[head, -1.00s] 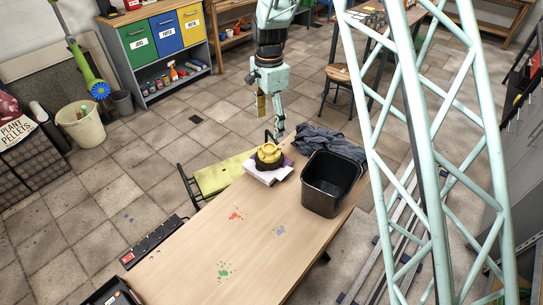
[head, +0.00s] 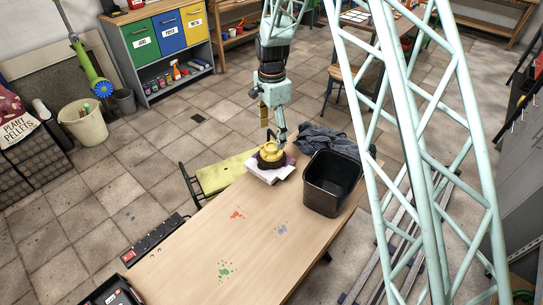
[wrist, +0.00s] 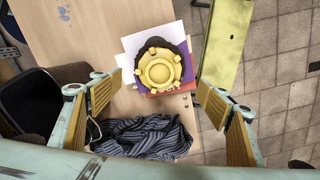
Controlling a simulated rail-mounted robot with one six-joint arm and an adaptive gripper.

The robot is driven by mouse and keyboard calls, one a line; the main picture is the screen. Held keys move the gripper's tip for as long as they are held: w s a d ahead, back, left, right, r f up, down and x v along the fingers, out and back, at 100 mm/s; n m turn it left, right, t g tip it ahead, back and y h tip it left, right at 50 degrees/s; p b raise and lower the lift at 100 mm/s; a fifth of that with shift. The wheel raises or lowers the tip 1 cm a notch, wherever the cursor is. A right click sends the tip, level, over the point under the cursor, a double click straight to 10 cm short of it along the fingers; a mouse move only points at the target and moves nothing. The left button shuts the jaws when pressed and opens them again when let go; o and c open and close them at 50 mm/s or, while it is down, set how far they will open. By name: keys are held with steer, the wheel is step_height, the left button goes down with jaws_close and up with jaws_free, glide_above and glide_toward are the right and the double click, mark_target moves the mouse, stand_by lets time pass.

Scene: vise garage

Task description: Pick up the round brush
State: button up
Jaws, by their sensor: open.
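The round brush (head: 271,152) has a yellow top and a dark rim. It sits on a small stack of papers or books (head: 262,176) at the far end of the wooden table. In the wrist view the brush (wrist: 159,68) shows from above, with a purple and a white sheet under it. My gripper (head: 275,135) is open and empty, pointing down just above the brush. In the wrist view its two yellow-padded fingers stand wide apart, and the brush lies between and slightly beyond the fingertips. The brush's underside is hidden.
A black bin (head: 331,184) stands on the table right of the brush. A dark striped cloth (wrist: 148,137) lies crumpled at the table's far edge, close to my gripper. A yellow-green bench (head: 222,175) is left of the table. The near tabletop is mostly clear, with paint stains.

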mark_target(272, 146)
steer(key=shift+f, duration=1.45)
steer(key=shift+s+f+b, duration=0.1)
steer(key=shift+f+b, duration=0.5)
steer(key=shift+f, duration=2)
steer(key=shift+c, duration=0.3)
steer(key=c, duration=1.1)
steer(key=shift+o, duration=0.2)
steer(key=shift+r, duration=0.15)
steer(key=shift+r+p, duration=0.7)
steer(key=shift+r, duration=4.2)
